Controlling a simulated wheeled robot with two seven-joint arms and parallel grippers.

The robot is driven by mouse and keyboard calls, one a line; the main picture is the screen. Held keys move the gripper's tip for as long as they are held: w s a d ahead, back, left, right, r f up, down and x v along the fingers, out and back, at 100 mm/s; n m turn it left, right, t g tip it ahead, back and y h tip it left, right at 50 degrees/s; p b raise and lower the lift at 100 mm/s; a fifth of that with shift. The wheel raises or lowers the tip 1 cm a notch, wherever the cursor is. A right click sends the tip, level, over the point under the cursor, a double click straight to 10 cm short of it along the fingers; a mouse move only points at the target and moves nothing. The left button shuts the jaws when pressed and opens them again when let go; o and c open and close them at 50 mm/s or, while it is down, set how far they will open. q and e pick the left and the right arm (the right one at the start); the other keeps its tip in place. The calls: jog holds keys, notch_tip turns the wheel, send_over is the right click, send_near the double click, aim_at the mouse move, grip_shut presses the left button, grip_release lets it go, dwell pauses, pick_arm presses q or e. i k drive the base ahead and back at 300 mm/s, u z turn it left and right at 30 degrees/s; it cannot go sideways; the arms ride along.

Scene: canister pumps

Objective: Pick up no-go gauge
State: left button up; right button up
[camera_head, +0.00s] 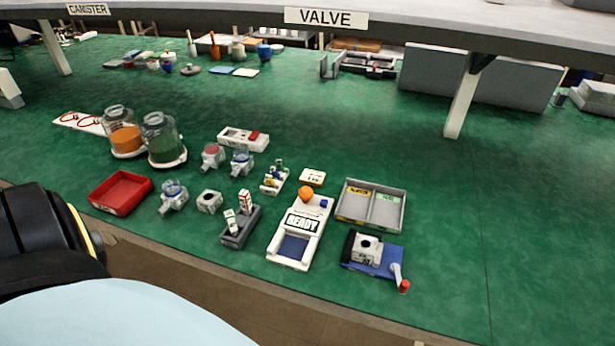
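A dark grey holder (240,228) stands near the front of the green table, left of the device reading READY. Two upright white gauges stand in it. The taller right one (246,200) has red markings and is likely the no-go gauge. The left one (230,219) is shorter, with dark markings too small to read. Neither of my grippers shows in the head view. A black part with a yellow edge at the left looks like part of my arm, with no fingers visible.
The READY device (300,235) with an orange ball stands just right of the holder. A white block (209,201) and a clear pump part (173,196) are to its left. A red tray (121,191), two jars (162,142), a divided grey tray (371,205) and a blue fixture (373,257) surround these.

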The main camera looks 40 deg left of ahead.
aim_at(245, 202)
jog(key=z, duration=1.2)
jog(key=k, duration=1.05)
jog(key=u, duration=1.5)
jog(key=i, duration=0.3)
jog(key=z, duration=0.05)
